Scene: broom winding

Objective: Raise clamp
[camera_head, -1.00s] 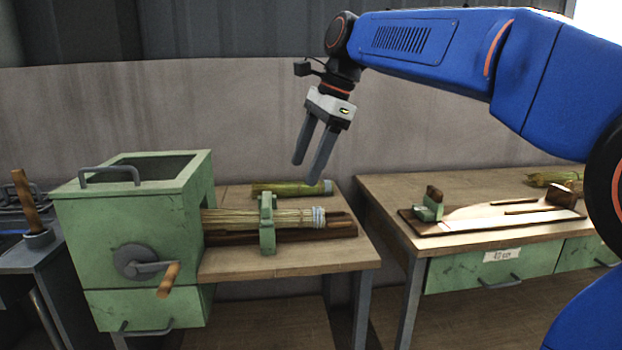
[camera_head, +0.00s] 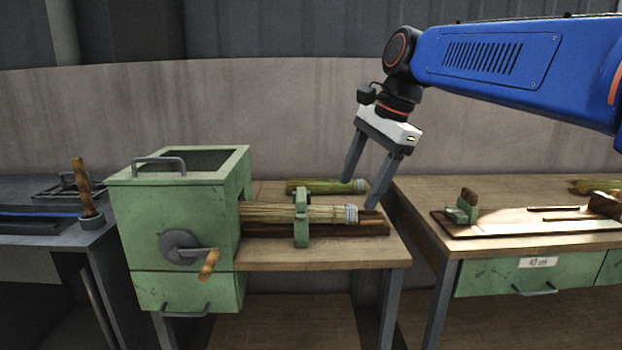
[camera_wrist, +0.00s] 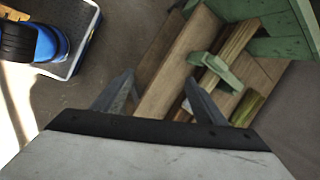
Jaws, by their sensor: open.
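The clamp (camera_head: 301,218) is a green upright bracket around a bundle of straw (camera_head: 270,213) on the wooden bench. The bundle runs from the green winding machine (camera_head: 185,215) to a pale bound end. In the wrist view the clamp (camera_wrist: 216,70) shows beyond my fingers, with the bundle passing through it. My gripper (camera_head: 361,190) is open and empty, pointing down, to the right of the clamp and above the bundle's bound end. It also shows in the wrist view (camera_wrist: 160,92), its two fingers apart.
Another green straw bundle (camera_head: 325,187) lies behind on the same bench. The machine has a crank with a wooden handle (camera_head: 208,265). The right table holds a wooden board with a green block (camera_head: 462,208). A dark bench with a wooden lever (camera_head: 84,185) stands left.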

